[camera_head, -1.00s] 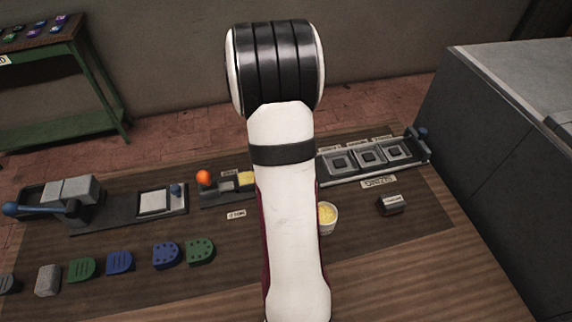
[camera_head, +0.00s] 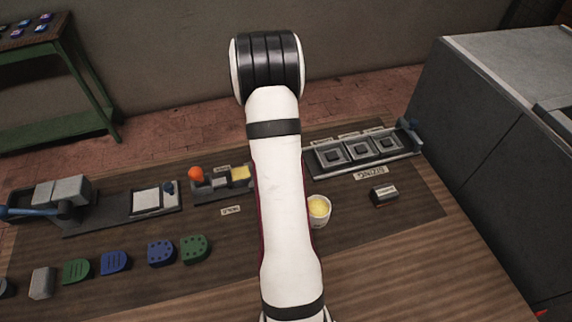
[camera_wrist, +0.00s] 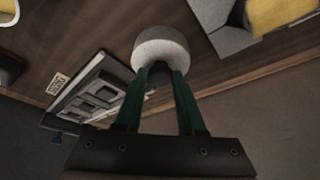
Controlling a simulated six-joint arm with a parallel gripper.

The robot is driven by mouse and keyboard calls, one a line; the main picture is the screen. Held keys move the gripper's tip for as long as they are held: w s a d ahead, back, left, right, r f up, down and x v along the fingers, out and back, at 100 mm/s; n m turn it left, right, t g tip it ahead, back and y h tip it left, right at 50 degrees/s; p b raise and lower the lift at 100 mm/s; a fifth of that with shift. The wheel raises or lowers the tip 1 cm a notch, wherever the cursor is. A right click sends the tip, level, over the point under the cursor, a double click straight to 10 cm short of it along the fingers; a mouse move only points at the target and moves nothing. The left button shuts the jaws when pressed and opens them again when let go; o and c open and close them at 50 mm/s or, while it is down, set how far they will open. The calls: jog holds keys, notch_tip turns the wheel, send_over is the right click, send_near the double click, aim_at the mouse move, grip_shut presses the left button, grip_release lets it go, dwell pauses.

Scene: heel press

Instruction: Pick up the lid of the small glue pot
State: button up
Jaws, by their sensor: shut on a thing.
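The lid (camera_wrist: 160,45) is a pale, round, speckled piece in the wrist view. My gripper (camera_wrist: 160,73) has green fingers shut on it, and the lid looks clear of the bench. In the head view my own arm hides the gripper and the lid. The small glue pot (camera_head: 319,210) is a white cup without a cover, with pale yellow glue inside, just right of my arm on the bench. Part of a white rim, likely the pot (camera_wrist: 7,12), shows at the upper left of the wrist view.
A grey rack with three square dies (camera_head: 360,151) stands behind the pot. A small dark block (camera_head: 384,194) lies right of it. A tray with an orange ball (camera_head: 196,174) and yellow pad (camera_head: 240,174) is left of my arm. Blue and green heel pieces (camera_head: 160,252) lie front left.

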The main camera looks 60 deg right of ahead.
jog(key=shift+r, duration=0.1)
jog(key=r, duration=0.4)
jog(key=shift+s+r, duration=0.25)
jog(key=shift+s, duration=0.15)
jog(key=s+r, duration=0.6)
jog(key=s, duration=0.4)
jog(key=shift+s+a+f+m+g+y, duration=0.4)
jog(key=shift+a+f+m+g, duration=0.25)
jog(key=shift+a+m, duration=1.1)
jog(key=shift+s+a+f+m+g+y, duration=0.45)
jog(key=shift+a+m, duration=0.85)
jog(key=shift+m, duration=0.95)
jog(key=shift+s+a+f+m+g+y, duration=0.25)
jog(key=shift+s+a+f+m+g, duration=0.35)
jog(key=shift+a+m, duration=1.15)
jog(key=shift+w+d+f+m, duration=0.15)
jog(key=shift+d+m, duration=0.1)
jog(key=shift+d, duration=0.05)
jog(key=shift+f, duration=0.3)
jog(key=shift+f, duration=0.5)
